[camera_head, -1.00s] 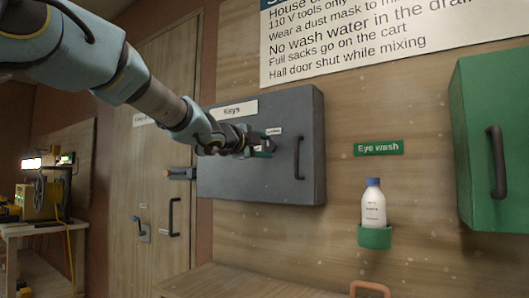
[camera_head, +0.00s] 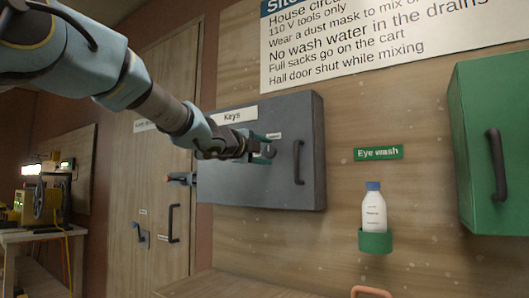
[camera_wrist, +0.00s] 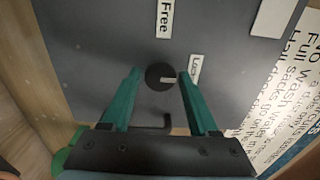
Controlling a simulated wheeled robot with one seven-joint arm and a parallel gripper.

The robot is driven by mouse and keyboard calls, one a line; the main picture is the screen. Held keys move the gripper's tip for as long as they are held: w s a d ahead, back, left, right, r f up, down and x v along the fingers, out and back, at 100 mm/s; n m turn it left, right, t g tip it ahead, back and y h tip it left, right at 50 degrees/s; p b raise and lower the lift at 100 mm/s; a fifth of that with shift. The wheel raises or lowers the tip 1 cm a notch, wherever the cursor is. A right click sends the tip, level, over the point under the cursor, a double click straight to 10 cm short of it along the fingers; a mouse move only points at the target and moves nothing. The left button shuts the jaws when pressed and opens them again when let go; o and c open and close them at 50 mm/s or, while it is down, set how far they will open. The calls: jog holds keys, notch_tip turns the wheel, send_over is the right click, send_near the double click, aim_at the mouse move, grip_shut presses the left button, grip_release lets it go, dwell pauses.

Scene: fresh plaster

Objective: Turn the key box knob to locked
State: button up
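A "Free" label (camera_wrist: 166,18) sits above the knob there. My gripper (camera_wrist: 159,72) is open, its green fingers on either side of the knob, seemingly with small gaps. In the head view my gripper (camera_head: 268,148) is at the box front and hides the knob.
The box's dark handle (camera_head: 299,162) is right of my gripper. An eye wash bottle (camera_head: 374,212) stands in a green holder, and a green cabinet (camera_head: 500,150) hangs at the right. A wooden door (camera_head: 150,90) is on the left.

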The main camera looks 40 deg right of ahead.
jog(key=shift+o, duration=1.3)
jog(key=v, duration=1.1)
jog(key=shift+b, duration=0.35)
jog(key=w+a+f+n+t+y+p, duration=0.55)
jog(key=w+a+f+n+y, duration=0.25)
jog(key=w+a+f+n, duration=0.65)
jog(key=w+a+f+n+y+p, duration=0.1)
jog(key=a+f+n+y, duration=0.1)
jog(key=a, duration=0.3)
jog(key=w+a+f+n+y, duration=0.2)
jog(key=a+f, duration=0.1)
jog(key=a, duration=0.3)
jog(key=s+a+f+n+g+y+p, duration=0.4)
jog(key=a+f+n, duration=0.4)
jog(key=a, duration=0.6)
jog(key=s+a+f+n+g, duration=0.2)
jog(key=s+a+f, duration=0.1)
jog(key=s, duration=0.3)
jog(key=s+a+f+n+g+y+p, duration=0.1)
jog(key=s+a+f+n+g, duration=0.1)
jog(key=s, duration=0.5)
jog(key=a+f+n, duration=0.1)
jog(key=a+f, duration=0.1)
jog(key=a, duration=0.1)
